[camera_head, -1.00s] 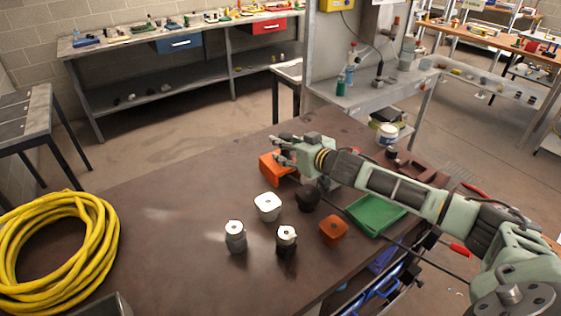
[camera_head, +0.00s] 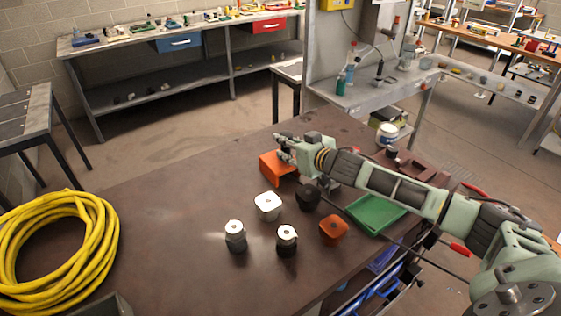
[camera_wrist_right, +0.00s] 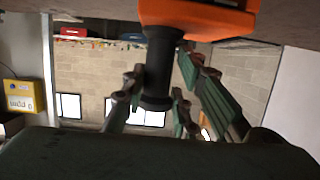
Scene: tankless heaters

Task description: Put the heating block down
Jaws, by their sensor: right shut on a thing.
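The heating block, an orange block (camera_head: 274,166), is at the far side of the brown table (camera_head: 150,215) in the head view. My right gripper (camera_head: 284,147) is at its top, and its fingers partly cover it. In the right wrist view the orange body (camera_wrist_right: 200,18) shows at the top edge, with a black stem (camera_wrist_right: 160,70) running from it between my green-padded fingers. The gripper is shut on this stem. The block is on or very close to the tabletop; I cannot tell if it touches. My left gripper is out of view.
A white block (camera_head: 268,206), a dark round part (camera_head: 307,196), a smaller orange block (camera_head: 333,229) and two grey-white cylinders stand nearer on the table. A green tray (camera_head: 376,214) lies right, under my arm. A yellow hose coil (camera_head: 60,250) is left. The table's left middle is clear.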

